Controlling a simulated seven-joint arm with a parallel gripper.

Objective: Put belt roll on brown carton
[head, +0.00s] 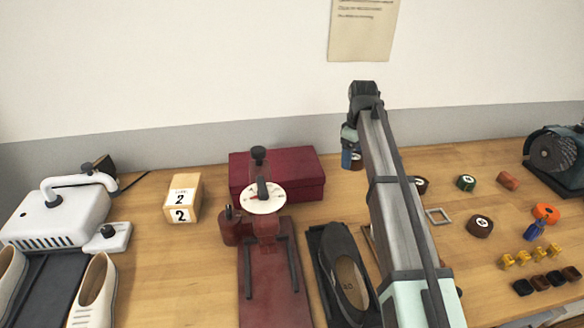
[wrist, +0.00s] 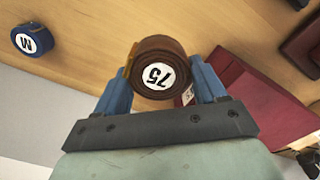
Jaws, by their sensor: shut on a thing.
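My gripper (wrist: 162,85) has blue fingers shut on a brown belt roll (wrist: 158,68) with a white label reading 75. In the head view the held roll (head: 357,162) shows beside a blue finger, partly hidden by my arm, at the right end of the dark red box. It appears held above the table. A tan-brown carton (head: 182,199) with white labels reading 2 stands on the table left of the dark red box, well to the left of my gripper. It is not clearly seen in the wrist view.
The dark red box (head: 303,174) stands behind a red press (head: 265,225). A black shoe form (head: 341,273) lies in front. Several rolls, including a dark brown one (head: 480,226), lie at right. A white machine (head: 62,217) stands left. Bare table lies around the carton.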

